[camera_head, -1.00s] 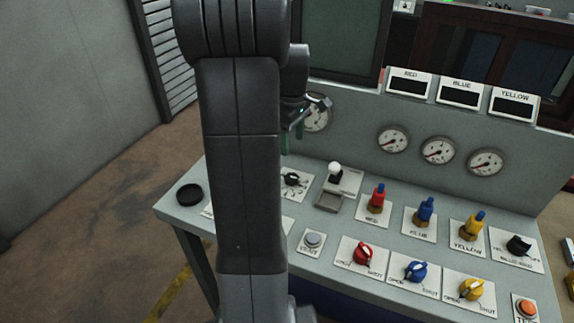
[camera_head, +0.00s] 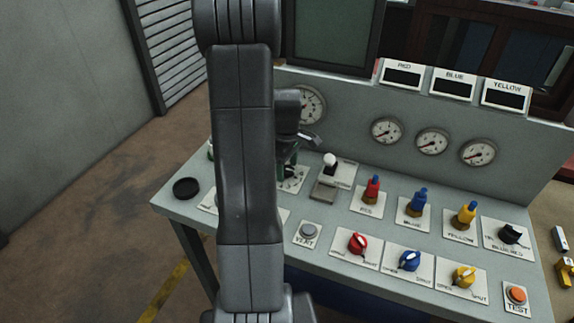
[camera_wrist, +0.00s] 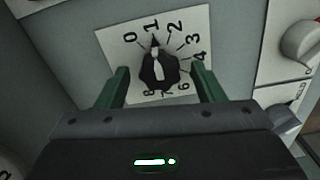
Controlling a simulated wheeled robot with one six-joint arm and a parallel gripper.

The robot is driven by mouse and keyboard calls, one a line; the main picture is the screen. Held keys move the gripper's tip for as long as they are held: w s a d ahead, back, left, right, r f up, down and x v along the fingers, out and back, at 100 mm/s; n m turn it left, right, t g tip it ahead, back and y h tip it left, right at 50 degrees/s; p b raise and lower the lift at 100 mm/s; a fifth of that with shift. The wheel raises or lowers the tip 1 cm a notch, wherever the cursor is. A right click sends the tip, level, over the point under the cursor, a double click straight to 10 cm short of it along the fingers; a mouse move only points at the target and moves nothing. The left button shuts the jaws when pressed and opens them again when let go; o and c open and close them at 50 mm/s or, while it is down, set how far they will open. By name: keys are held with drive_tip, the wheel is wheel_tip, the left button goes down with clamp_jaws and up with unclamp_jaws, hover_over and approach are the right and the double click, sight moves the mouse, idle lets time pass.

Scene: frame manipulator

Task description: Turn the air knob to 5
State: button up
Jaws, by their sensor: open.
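A black knob (camera_wrist: 158,70) sits on a white plate (camera_wrist: 190,22) marked 0 to 8 in the wrist view. Its white pointer faces about the 1. No "air" label is readable on this plate. My gripper (camera_wrist: 162,76) is open, with one green finger on each side of the knob and visible gaps between. In the head view my gripper (camera_head: 286,166) is over the dial plate (camera_head: 297,183) near the panel's left end, and the arm and gripper hide most of the knob there.
A white-topped lever (camera_head: 330,160) stands just right of my gripper. Red (camera_head: 372,188), blue (camera_head: 417,202) and yellow (camera_head: 465,214) valves are farther right. Gauges (camera_head: 386,130) line the upright panel behind. A black round piece (camera_head: 186,188) lies at the left edge.

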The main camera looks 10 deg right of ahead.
drive_tip(key=c, duration=1)
drive_tip(key=shift+o, duration=0.2)
drive_tip(key=shift+m, duration=0.3)
drive_tip(key=m+b, duration=0.1)
drive_tip(key=m, duration=0.2)
drive_tip(key=shift+m, duration=0.4)
drive_tip(key=m+b, duration=0.1)
drive_tip(key=m, duration=0.4)
drive_tip(key=m+b, duration=0.1)
drive_tip(key=m, duration=0.6)
drive_tip(key=shift+m, duration=0.3)
drive_tip(key=m, duration=0.6)
drive_tip(key=shift+m+b, duration=0.3)
drive_tip(key=shift+b, duration=0.1)
